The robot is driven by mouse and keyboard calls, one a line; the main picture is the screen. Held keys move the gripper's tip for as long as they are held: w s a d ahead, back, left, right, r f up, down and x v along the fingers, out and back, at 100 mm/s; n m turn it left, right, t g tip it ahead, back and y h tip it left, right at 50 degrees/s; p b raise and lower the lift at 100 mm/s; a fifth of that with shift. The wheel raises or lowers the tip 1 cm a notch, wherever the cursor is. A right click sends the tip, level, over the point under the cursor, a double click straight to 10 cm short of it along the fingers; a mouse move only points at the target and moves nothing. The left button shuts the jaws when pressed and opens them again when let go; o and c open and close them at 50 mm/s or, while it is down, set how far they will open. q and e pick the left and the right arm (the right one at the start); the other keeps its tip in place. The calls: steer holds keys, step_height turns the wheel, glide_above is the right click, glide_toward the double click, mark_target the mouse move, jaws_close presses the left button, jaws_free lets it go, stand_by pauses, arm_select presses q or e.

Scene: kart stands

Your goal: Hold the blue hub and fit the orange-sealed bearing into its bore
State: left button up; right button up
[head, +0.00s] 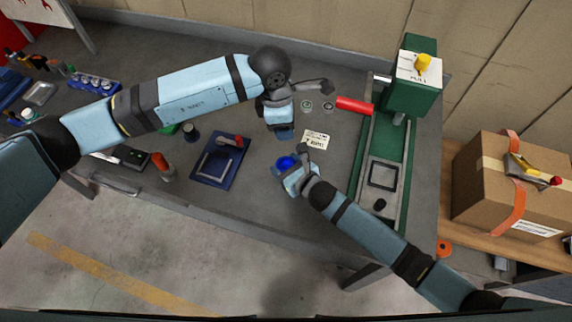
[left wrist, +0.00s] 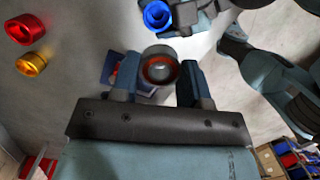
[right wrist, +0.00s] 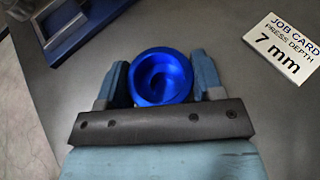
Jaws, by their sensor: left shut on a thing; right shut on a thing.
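My right gripper (right wrist: 158,80) is shut on the blue hub (right wrist: 176,68), whose open bore faces the right wrist camera. The hub (head: 286,162) shows near the table's middle in the head view. My left gripper (left wrist: 160,75) is shut on the orange-sealed bearing (left wrist: 149,55), a grey ring with an orange ring inside. In the left wrist view the hub (left wrist: 158,15) is beyond the bearing, apart from it in the picture. In the head view my left gripper (head: 284,131) is above and apart from the hub. The bearing is hidden there.
A white job card (head: 316,139) reads press depth 7 mm. A green press (head: 410,85) with a yellow knob stands at the right. A blue plate with a red-ended tool (head: 208,178) lies left of the hub. Red (left wrist: 25,30) and gold (left wrist: 32,64) rings show in the left wrist view.

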stand_by(0.4)
arm_select(q)
steer(key=w+a+f+n+t+y, duration=0.1)
steer(key=w+a+f+n, duration=0.2)
steer(key=w+a+n, duration=0.6)
steer(key=w+a+f+n+t, duration=0.1)
steer(key=w+a+f+n, duration=0.35)
steer(key=w, duration=0.65)
steer(key=w+a+f+n+y, duration=0.2)
steer(key=w+a+n, duration=0.3)
steer(key=a+n, duration=0.6)
steer(key=shift+m, duration=0.55)
steer(key=x, duration=0.3)
steer(key=a+x, duration=0.1)
steer(key=x, duration=0.1)
steer(key=shift+s+a+f, duration=0.1)
steer(key=shift+s+f, duration=0.15)
steer(key=shift+f, duration=0.1)
steer(key=shift+s+d+x, duration=0.1)
steer(key=shift+s+x, duration=0.1)
steer(key=shift+x, duration=0.95)
steer(key=shift+s+d+x, duration=0.15)
steer(key=shift+s+x, duration=0.05)
steer(key=shift+x, duration=0.9)
steer(key=shift+f, duration=0.25)
steer(key=o, duration=1)
steer(key=shift+c, duration=0.2)
